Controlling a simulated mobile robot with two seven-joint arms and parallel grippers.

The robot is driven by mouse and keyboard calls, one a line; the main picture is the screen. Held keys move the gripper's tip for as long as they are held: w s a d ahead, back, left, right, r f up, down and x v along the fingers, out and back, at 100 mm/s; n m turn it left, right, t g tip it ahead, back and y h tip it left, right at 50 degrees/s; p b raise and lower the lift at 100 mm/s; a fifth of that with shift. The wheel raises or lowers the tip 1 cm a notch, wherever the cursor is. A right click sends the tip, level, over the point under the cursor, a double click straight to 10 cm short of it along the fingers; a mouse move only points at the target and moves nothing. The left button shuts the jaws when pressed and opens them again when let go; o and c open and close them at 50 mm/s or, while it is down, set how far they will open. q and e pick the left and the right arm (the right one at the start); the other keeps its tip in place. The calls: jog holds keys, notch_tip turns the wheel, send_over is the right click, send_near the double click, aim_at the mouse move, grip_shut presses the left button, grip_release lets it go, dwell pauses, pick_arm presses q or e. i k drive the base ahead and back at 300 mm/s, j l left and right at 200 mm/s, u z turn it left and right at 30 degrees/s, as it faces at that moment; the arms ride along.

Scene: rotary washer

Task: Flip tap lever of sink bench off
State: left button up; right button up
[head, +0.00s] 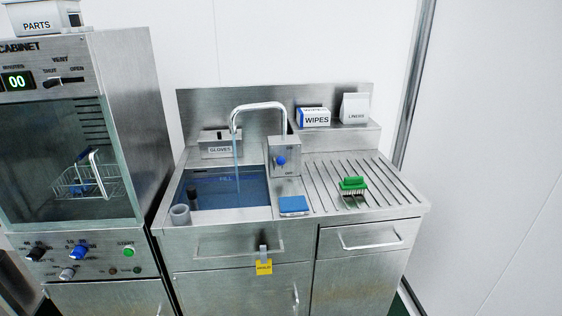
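The steel sink bench (238,245) stands in the middle of the view. Its arched tap (262,106) rises behind the basin, and a thin stream of water (237,152) runs from the spout into the basin. A steel box (289,147) at the right of the basin carries a small blue-ended part (281,160), which looks like the tap lever. Its exact angle is too small to tell. The basin (225,190) holds blue water near a line marked FILL. Neither of my grippers is in view.
A cabinet (133,100) with a wire basket (75,184) stands at left. A blue pad (293,205) lies at the basin's right front, and a green brush (353,184) on the ribbed drainboard.

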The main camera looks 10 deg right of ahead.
aim_at(280, 160)
jog(key=l+u, duration=0.15)
jog(key=u, duration=0.65)
jog(key=l+u, duration=0.7)
jog(key=l, duration=0.15)
jog(key=k+l, duration=0.1)
jog(key=l, duration=0.3)
jog(key=l+u, duration=0.1)
jog(key=l, duration=0.3)
jog(key=k+l+u, duration=0.1)
jog(key=l, duration=0.3)
jog(key=k+l, duration=0.15)
jog(key=l, duration=0.25)
